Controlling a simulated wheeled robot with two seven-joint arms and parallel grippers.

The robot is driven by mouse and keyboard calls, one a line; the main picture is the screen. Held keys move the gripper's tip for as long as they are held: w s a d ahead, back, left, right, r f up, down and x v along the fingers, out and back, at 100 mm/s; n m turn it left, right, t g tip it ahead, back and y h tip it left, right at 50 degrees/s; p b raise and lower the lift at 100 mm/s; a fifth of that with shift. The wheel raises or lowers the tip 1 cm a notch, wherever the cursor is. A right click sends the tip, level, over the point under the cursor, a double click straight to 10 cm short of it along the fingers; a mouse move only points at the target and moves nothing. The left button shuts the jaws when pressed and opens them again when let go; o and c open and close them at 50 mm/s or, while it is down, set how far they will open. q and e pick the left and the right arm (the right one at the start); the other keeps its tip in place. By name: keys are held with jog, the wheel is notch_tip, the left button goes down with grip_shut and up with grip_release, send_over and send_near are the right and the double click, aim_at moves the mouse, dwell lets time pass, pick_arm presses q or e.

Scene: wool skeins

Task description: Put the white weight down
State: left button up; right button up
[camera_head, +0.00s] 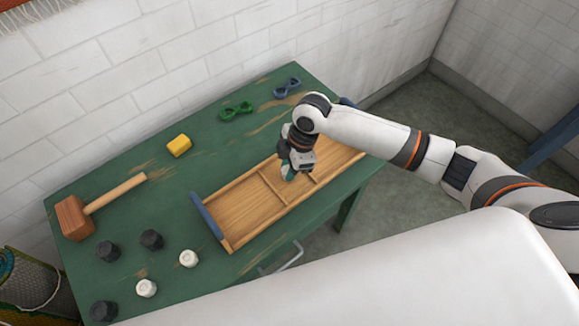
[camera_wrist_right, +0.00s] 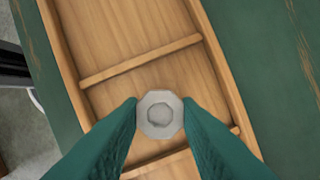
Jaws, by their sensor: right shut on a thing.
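My right gripper (camera_head: 289,175) is over the divided wooden tray (camera_head: 240,208), pointing down. In the right wrist view its two teal fingers are shut on a pale, eight-sided white weight (camera_wrist_right: 160,114), one finger on each side. The weight is above the middle compartment, between two dividers (camera_wrist_right: 140,60). I cannot tell whether it touches the tray floor. In the head view the held weight is hidden by the gripper. Two other white weights, one (camera_head: 188,258) and another (camera_head: 146,288), stand on the green table left of the tray. My left gripper is not in view.
Dark weights (camera_head: 151,239) stand at the left of the green table (camera_head: 175,190). The other tray compartments look empty.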

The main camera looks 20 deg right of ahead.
jog(key=shift+f, duration=0.35)
jog(key=o, duration=1.1)
jog(key=shift+f, duration=0.15)
jog(key=v, duration=1.2)
jog(key=shift+p, duration=0.3)
